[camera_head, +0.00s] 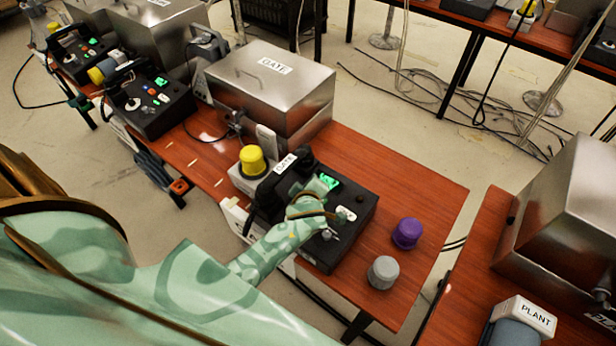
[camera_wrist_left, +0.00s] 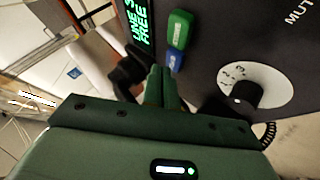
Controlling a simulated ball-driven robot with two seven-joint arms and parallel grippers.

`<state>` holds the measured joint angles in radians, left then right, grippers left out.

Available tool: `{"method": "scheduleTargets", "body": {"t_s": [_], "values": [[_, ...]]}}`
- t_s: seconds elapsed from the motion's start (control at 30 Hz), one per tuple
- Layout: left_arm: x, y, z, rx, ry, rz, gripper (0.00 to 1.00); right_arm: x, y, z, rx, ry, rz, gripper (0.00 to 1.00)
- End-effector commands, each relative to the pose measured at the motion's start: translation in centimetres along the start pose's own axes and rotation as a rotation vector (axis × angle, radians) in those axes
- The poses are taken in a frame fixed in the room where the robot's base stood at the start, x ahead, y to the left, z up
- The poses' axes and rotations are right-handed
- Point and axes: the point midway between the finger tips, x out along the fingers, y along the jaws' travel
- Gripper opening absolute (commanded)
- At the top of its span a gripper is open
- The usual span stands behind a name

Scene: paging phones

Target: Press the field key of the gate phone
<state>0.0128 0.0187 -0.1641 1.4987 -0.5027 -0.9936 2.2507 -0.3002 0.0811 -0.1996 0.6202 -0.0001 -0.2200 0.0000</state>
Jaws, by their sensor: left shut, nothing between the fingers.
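The gate phone (camera_head: 348,230) is a black console on the red-brown table, with a "GATE" label (camera_head: 285,162) at its back and a small green screen (camera_head: 330,182). My left gripper (camera_head: 325,183) is over its face, shut and empty, and hides part of the keys. In the left wrist view, the shut green fingers (camera_wrist_left: 160,76) are beside a blue key (camera_wrist_left: 175,61), with a green key (camera_wrist_left: 180,28) beyond it. I cannot tell whether the fingertips touch the panel. The screen (camera_wrist_left: 139,24) reads "LINE 3 FREE". No readable label shows which key is the field key. My right gripper is out of view.
A black dial (camera_wrist_left: 247,94) on a white disc is right of the fingers. A yellow-capped item (camera_head: 252,160) and a steel box (camera_head: 268,85) stand behind the phone. A purple knob (camera_head: 407,233) and a grey knob (camera_head: 383,272) stand to its right. Another phone (camera_head: 150,105) is further left.

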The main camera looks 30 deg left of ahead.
Motion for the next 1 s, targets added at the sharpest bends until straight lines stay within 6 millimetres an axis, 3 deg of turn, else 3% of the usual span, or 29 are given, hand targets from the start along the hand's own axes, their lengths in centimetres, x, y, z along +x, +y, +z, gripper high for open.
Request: {"method": "scheduleTargets", "body": {"t_s": [0.57,1.0], "values": [[0.66,-0.56,0.54,-0.001,-0.001,-0.002,0.00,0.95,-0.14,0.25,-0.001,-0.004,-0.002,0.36],[0.25,-0.16,0.23,-0.001,0.000,0.000,0.00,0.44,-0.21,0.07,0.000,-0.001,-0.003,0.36]]}}
